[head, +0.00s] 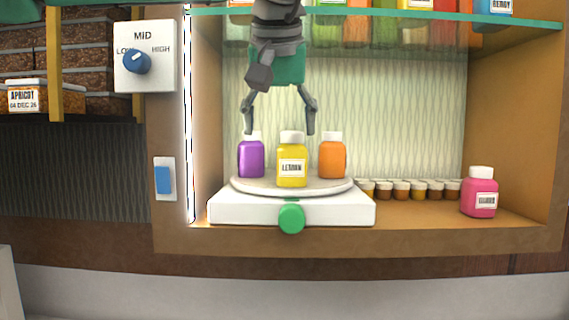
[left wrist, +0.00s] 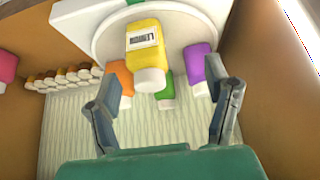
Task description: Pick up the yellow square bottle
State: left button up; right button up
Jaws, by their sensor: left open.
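The yellow square bottle (head: 292,166) with a white cap and a label stands upright at the front of the round turntable (head: 240,186). A purple bottle (head: 250,160) stands to its left and an orange bottle (head: 332,160) to its right. My left gripper (head: 282,128) is open and empty, above the bottles, its fingers pointing down. In the left wrist view, the yellow bottle (left wrist: 144,46) lies beyond the open fingers (left wrist: 168,110), apart from them. A green bottle (left wrist: 166,94) also shows there; in the head view it is hidden. My right gripper is not in view.
A white base with a green knob (head: 291,218) carries the turntable. Several small jars (head: 402,190) line the back, and a pink bottle (head: 480,194) stands at right. A glass shelf (head: 400,17) with bottles is above. Wooden side walls bound the niche.

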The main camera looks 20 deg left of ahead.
aim_at(295, 147)
pick_arm(q)
jog(key=w+f, duration=0.1)
jog(key=w+d+f, duration=0.1)
jog(key=w+f, duration=0.1)
jog(key=shift+w+d+f, duration=0.1)
jog(key=shift+w+f, duration=0.05)
jog(key=shift+w+d+f, duration=0.1)
jog(key=shift+d+f, duration=0.15)
jog(key=shift+f, duration=0.15)
jog(key=f, duration=0.1)
jog(key=w+a+f, duration=0.1)
jog(key=w+f, duration=0.1)
jog(key=shift+w+a+f, duration=0.25)
jog(key=shift+a, duration=0.15)
jog(key=shift+s+d+r, duration=0.1)
jog(key=shift+s+d, duration=0.05)
jog(key=shift+s, duration=0.05)
jog(key=c, duration=0.4)
jog(key=shift+d, duration=0.2)
jog(key=c, duration=0.7)
jog(key=shift+d+r, duration=0.1)
jog(key=shift+d, duration=0.05)
jog(key=c, duration=0.3)
jog(key=shift+d, duration=0.15)
